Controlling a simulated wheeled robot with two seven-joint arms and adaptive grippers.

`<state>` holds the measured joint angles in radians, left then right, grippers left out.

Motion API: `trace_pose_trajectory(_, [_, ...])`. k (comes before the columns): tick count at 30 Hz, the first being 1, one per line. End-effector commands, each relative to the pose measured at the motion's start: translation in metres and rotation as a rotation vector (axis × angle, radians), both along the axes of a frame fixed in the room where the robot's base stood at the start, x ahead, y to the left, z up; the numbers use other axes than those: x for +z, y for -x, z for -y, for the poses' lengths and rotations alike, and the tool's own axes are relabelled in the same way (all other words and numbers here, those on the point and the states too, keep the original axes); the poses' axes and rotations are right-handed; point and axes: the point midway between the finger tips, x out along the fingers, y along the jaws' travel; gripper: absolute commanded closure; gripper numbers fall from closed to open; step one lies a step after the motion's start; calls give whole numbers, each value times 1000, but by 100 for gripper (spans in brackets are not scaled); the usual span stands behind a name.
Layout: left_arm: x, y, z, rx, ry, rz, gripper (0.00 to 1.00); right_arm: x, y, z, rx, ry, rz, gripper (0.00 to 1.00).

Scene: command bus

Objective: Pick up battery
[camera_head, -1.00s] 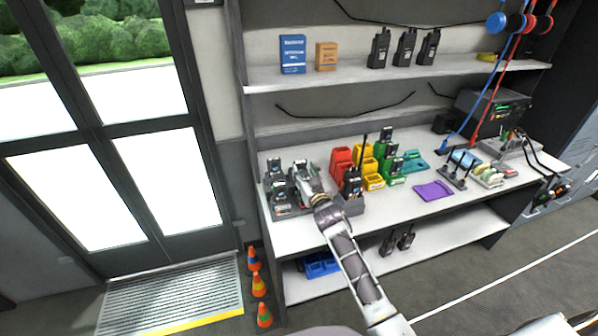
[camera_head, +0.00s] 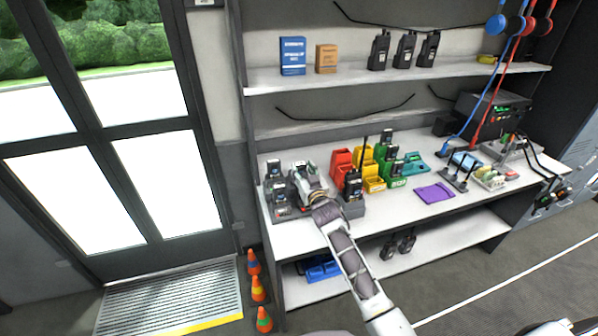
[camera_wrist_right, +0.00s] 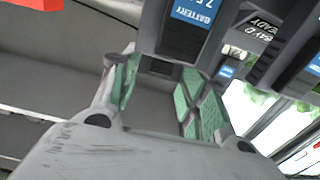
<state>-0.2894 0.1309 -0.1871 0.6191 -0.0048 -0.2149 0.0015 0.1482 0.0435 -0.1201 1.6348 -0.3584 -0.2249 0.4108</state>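A dark battery with a blue "BATTERY" label (camera_wrist_right: 192,28) shows at the top of the right wrist view, just beyond my fingers. More dark batteries stand beside it at the right. In the head view, batteries (camera_head: 275,169) stand in a grey charger (camera_head: 283,213) at the left end of the worktop. My right gripper (camera_head: 304,176) is over this charger and hides part of it. In the right wrist view, the right gripper (camera_wrist_right: 155,75) is open, its green-padded fingers apart with nothing clearly gripped. My left gripper is not in view.
Red, yellow and green bins (camera_head: 368,172) stand close to the right of the gripper. A radio with a tall antenna (camera_head: 354,186) stands nearby. A purple cloth (camera_head: 434,193) lies farther right. A shelf (camera_head: 400,77) overhangs the back of the worktop.

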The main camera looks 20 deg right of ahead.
Motion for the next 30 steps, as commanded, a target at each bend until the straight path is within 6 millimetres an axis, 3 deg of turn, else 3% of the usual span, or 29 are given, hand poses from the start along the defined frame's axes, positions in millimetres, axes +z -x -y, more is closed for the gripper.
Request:
trace_pose_trajectory(3, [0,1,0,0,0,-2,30,1,0,0,0,0,1,82])
trace_pose_trajectory(14, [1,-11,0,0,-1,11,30,5,0,0,0,1,3,82])
trace_pose_trajectory(21, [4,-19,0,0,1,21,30,29,0,0,1,2,5,82])
trace_pose_trajectory(30, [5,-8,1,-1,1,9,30,73,0,0,0,1,5,82])
